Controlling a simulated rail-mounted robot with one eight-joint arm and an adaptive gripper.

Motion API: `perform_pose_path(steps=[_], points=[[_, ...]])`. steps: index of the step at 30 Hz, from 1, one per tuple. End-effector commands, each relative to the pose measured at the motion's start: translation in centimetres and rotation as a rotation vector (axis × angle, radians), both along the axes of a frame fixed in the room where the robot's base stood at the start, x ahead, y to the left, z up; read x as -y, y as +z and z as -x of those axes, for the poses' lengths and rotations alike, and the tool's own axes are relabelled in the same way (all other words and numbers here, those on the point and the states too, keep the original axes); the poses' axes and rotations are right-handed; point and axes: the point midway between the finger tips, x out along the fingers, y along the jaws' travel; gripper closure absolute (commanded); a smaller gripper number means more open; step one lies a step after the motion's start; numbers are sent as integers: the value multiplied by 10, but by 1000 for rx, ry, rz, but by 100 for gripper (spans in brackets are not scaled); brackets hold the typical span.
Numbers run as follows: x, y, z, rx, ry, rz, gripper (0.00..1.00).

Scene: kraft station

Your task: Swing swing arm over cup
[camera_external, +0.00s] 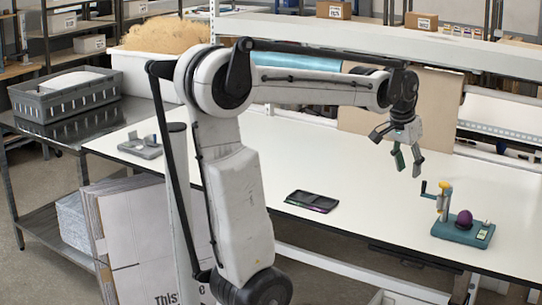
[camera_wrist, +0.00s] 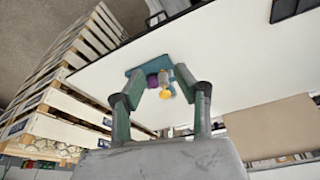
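A small teal device (camera_external: 461,234) stands on the white table at the right of the external view. In the wrist view the device's teal base (camera_wrist: 147,66) and yellow part (camera_wrist: 167,91) show between my open fingers (camera_wrist: 160,82).
A dark flat tray (camera_external: 312,201) lies mid-table. A grey fixture (camera_external: 140,147) is at the table's left end. A grey crate (camera_external: 66,93) stands on a side bench. A white shelf rail (camera_external: 400,42) runs behind. The table around the device is clear.

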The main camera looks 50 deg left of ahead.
Motion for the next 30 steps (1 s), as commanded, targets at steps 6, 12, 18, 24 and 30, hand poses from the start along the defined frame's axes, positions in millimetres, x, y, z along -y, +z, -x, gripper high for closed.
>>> perform_pose_path(steps=[6, 12, 18, 24, 30], points=[[-18, 17, -57, -92, 16, 7, 69], [-35, 22, -105, -175, 29, 14, 69], [-53, 18, -145, -252, 43, 24, 69], [-62, 13, -165, -293, 48, 30, 69], [-64, 4, -169, -302, 49, 31, 69]])
